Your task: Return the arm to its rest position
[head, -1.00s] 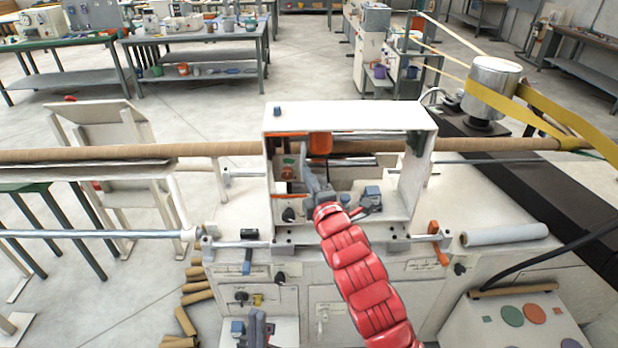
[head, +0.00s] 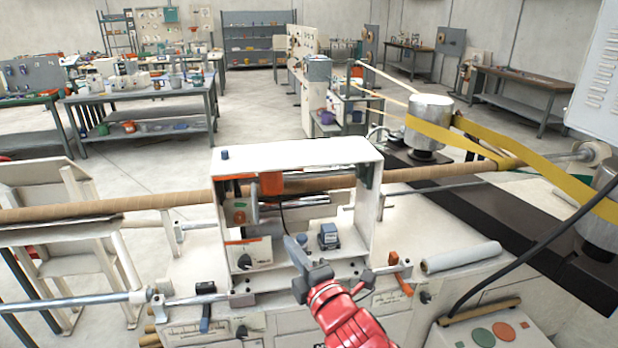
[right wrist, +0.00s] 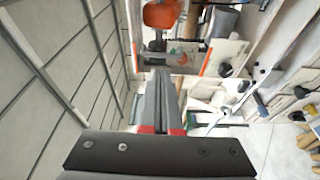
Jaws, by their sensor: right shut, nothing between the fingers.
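My right arm (head: 350,315) is red and reaches up from the bottom of the head view. Its grey gripper (head: 300,254) is at the front opening of the white box-shaped housing (head: 300,158). In the right wrist view the fingers (right wrist: 159,85) are together with nothing between them. The housing's interior and an orange part (right wrist: 161,14) show beyond the fingers. My left gripper does not show in the head view.
A long brown tube (head: 160,199) runs through the housing. Yellow belt (head: 455,136) wraps the tube at the right near a metal drum (head: 428,122). A white roll (head: 461,257) and levers (head: 205,318) sit along the machine's front.

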